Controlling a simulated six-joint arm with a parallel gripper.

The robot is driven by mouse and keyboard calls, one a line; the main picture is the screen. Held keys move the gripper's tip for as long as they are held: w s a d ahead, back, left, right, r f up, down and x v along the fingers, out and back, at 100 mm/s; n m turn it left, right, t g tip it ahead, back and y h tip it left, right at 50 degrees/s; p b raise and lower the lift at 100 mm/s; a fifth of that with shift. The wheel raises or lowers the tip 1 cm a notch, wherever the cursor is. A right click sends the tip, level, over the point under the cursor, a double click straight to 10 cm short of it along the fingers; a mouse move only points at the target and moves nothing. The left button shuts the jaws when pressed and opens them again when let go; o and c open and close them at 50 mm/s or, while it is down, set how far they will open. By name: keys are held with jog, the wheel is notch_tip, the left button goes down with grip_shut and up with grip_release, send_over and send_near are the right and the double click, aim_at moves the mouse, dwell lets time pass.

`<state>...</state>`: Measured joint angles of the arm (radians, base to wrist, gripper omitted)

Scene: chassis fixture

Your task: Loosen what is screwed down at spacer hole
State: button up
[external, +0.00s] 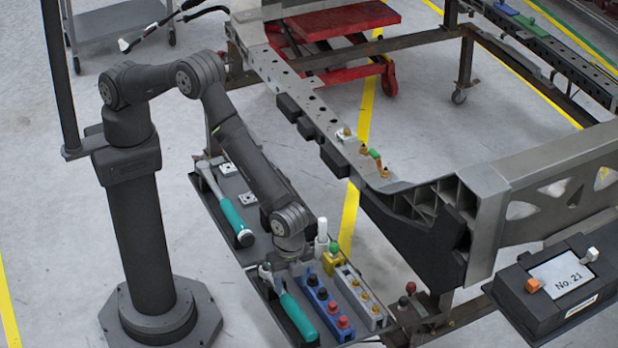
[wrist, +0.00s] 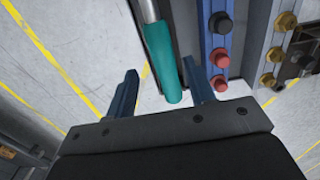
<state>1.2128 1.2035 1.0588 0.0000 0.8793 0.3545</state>
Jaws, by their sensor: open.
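My gripper (external: 282,272) is open and points down over the near tool tray, above a teal-handled tool (external: 298,318). In the wrist view the gripper (wrist: 160,72) has its blue fingers apart, and the teal handle (wrist: 161,62) shows between them, not visibly gripped. A second teal-handled tool (external: 232,217), with a metal head, lies in the far tray. On the chassis rail (external: 318,122) sit a pale metal piece with a knob (external: 344,134), a green and orange piece (external: 374,155) and a brass bolt (external: 385,172). I cannot tell which marks the spacer hole.
Right of the handle stand a blue rack (external: 322,308) with black and red knobs, a grey rack (external: 362,300) with brass bolts, a yellow block (external: 333,262) and a white cylinder (external: 322,230). A black case labelled No.21 (external: 560,285) is at lower right.

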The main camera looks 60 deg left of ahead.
aim_at(291, 306)
notch_tip(291, 306, down, 10)
jog(key=shift+r, duration=0.1)
dwell(0.4)
grip_shut()
dwell(0.3)
jog(key=shift+r, duration=0.2)
dwell(1.1)
jog(key=shift+r, duration=3.4)
